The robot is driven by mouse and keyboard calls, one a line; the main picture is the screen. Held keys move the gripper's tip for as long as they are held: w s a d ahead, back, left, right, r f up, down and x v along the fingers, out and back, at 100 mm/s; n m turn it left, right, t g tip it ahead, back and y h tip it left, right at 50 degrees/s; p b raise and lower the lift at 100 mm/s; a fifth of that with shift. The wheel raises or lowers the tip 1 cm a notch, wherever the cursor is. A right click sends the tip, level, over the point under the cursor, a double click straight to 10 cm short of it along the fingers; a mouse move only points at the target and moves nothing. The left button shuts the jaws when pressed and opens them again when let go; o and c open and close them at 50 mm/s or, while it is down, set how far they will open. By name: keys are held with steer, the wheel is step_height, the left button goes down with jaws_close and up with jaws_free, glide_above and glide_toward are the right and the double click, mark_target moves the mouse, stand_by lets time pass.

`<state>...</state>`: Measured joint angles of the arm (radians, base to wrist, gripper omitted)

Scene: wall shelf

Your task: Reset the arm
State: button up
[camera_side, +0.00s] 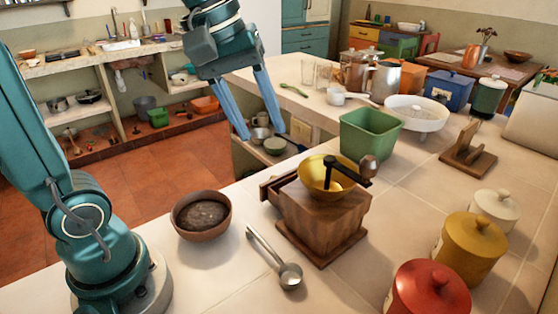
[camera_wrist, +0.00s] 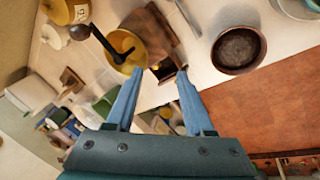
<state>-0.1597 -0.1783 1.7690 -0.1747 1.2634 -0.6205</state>
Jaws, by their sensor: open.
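My gripper (camera_side: 251,120) is open and empty, held in the air above and behind the counter, near the coffee grinder. The wrist view shows its two blue fingers (camera_wrist: 157,97) spread apart, with nothing between them. The wooden coffee grinder (camera_side: 322,213) stands on the tiled counter with a brass bowl (camera_side: 322,178) and a dark crank on top. Its drawer (camera_side: 268,188) looks pulled partly out on the left side. The grinder's wooden body also shows in the wrist view (camera_wrist: 153,28), beyond the fingertips.
A brown bowl of dark grounds (camera_side: 202,215) and a metal scoop (camera_side: 275,262) lie left of the grinder. A green bin (camera_side: 369,135) stands behind it. Red (camera_side: 430,290), yellow (camera_side: 468,248) and cream (camera_side: 495,211) canisters line the right. A white dish (camera_side: 418,117) stands farther back.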

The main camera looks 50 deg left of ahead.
steer(key=s+f+m+t+y, duration=0.1)
steer(key=s+f+m+t, duration=0.1)
steer(key=s+f+m, duration=0.5)
steer(key=shift+s+d+m, duration=0.15)
steer(key=shift+s+m, duration=0.75)
steer(key=shift+m, duration=0.2)
stand_by(0.4)
